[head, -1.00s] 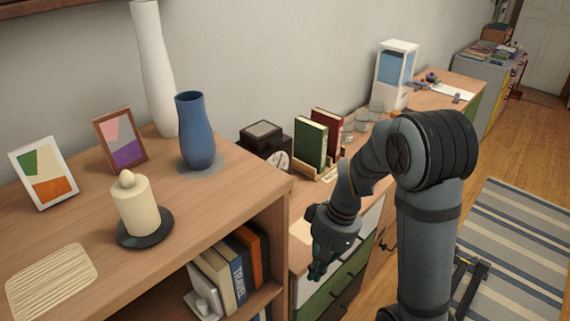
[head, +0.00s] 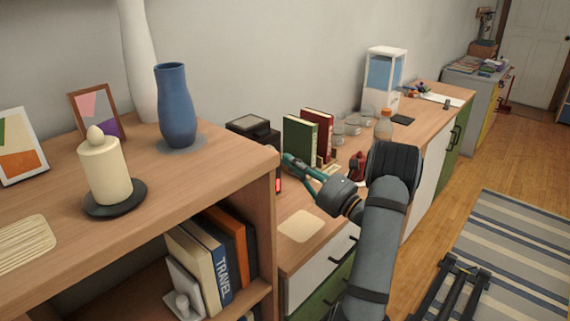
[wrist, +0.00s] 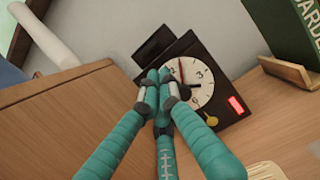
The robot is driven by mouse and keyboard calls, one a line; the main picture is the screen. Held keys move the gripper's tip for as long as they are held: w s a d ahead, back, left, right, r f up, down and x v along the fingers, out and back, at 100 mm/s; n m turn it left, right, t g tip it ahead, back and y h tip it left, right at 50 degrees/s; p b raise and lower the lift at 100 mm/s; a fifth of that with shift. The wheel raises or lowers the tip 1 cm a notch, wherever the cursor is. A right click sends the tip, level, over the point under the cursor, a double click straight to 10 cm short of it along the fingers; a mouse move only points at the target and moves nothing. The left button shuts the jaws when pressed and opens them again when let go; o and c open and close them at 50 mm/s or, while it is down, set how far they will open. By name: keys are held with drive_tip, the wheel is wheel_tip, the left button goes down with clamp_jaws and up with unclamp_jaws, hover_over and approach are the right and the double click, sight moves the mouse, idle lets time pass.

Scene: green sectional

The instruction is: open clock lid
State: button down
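The black clock (head: 262,136) stands on the lower cabinet, partly hidden behind the tall shelf's edge in the head view. Its flat top with a grey panel (head: 247,122) looks closed. The wrist view shows its white dial (wrist: 197,84), a red display (wrist: 236,105) and a small gold knob (wrist: 211,120). A dark slab, seemingly the lid (wrist: 154,43), shows at its upper left. My gripper (head: 287,158) is in front of the clock. In the wrist view its teal fingers (wrist: 160,82) meet at the tips, overlapping the dial's left edge. Nothing shows between them; contact is unclear.
The tall wooden shelf (head: 225,172) stands close on the left. Green and dark red books (head: 301,138) in a wooden holder stand right of the clock. Glass jars (head: 352,124), a bottle (head: 384,124) and a red item (head: 357,166) are farther along. A cream mat (head: 299,227) lies in front.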

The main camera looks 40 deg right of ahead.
sight(262, 141)
drive_tip(key=p+x, duration=0.2)
drive_tip(key=x, duration=0.5)
drive_tip(key=shift+w+a, duration=0.1)
drive_tip(key=shift+w, duration=0.15)
